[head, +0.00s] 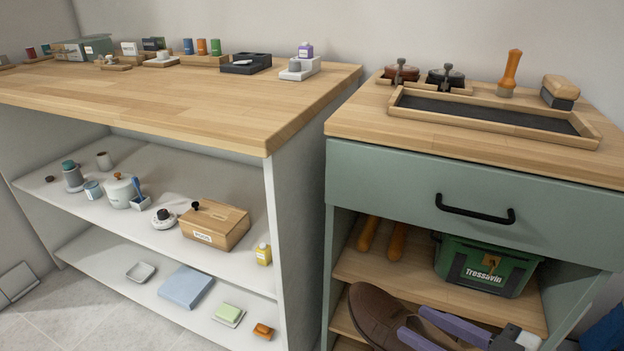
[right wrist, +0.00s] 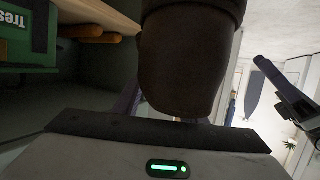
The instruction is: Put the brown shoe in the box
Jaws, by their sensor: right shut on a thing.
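The brown shoe (head: 376,312) is at the bottom of the head view, in front of the green cabinet's lower shelves. My right gripper (head: 417,325), with purple fingers, is shut on it near its opening. In the right wrist view the shoe (right wrist: 185,65) fills the upper middle, dark and close. A dark green box (head: 485,268) marked "Tressavin" stands on the cabinet's upper shelf; its edge shows in the right wrist view (right wrist: 30,40). I cannot tell whether it is the task's box. A grey jointed part (right wrist: 290,95) at the right may be my left gripper; its jaws are unclear.
Two orange-brown rods (head: 382,238) lie left of the green box. A drawer with a black handle (head: 475,210) is above. A wooden tray (head: 490,115) is on the cabinet top. A white shelf unit (head: 150,215) at left holds a wooden box (head: 214,226) and small items.

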